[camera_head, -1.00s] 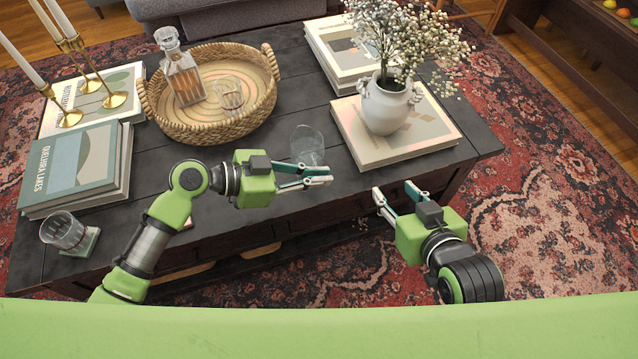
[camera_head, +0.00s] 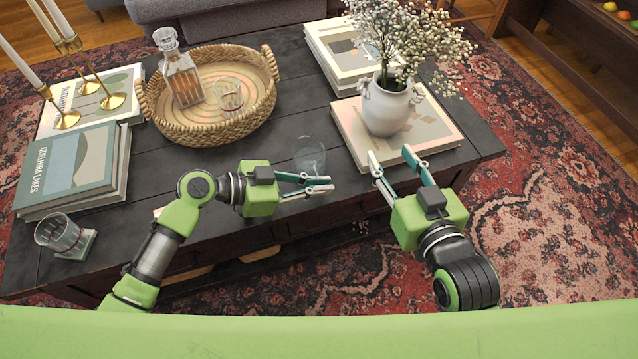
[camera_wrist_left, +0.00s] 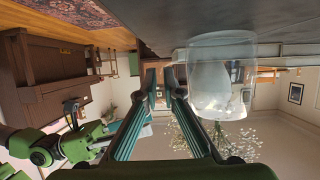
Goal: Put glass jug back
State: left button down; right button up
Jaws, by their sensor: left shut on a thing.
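The clear glass jug (camera_head: 310,152) is at the front middle of the dark table, left of the flower vase. In the left wrist view the jug (camera_wrist_left: 222,75) shows large beside the fingertips, with the picture upside down. My left gripper (camera_head: 328,184) is shut on the jug at its near side; the exact grip spot is hard to see through the glass. I cannot tell whether the jug touches the table. My right gripper (camera_head: 390,158) is open and empty, its fingers at the near edge of the book under the vase.
A woven tray (camera_head: 150,125) holds a decanter (camera_head: 183,80) and a tumbler (camera_head: 229,97). A white vase (camera_head: 388,105) stands on a book (camera_head: 430,137). Books (camera_head: 75,165), candlesticks (camera_head: 112,101) and a glass on a coaster (camera_head: 58,232) are at left. Bare tabletop lies between tray and vase.

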jog(key=shift+w+r, duration=0.1)
jog(key=shift+r, duration=0.15)
pick_arm(q)
jog(key=c, duration=2.2)
grip_release()
pick_arm(e)
jog(key=shift+a+r, duration=0.1)
jog(key=shift+r, duration=0.1)
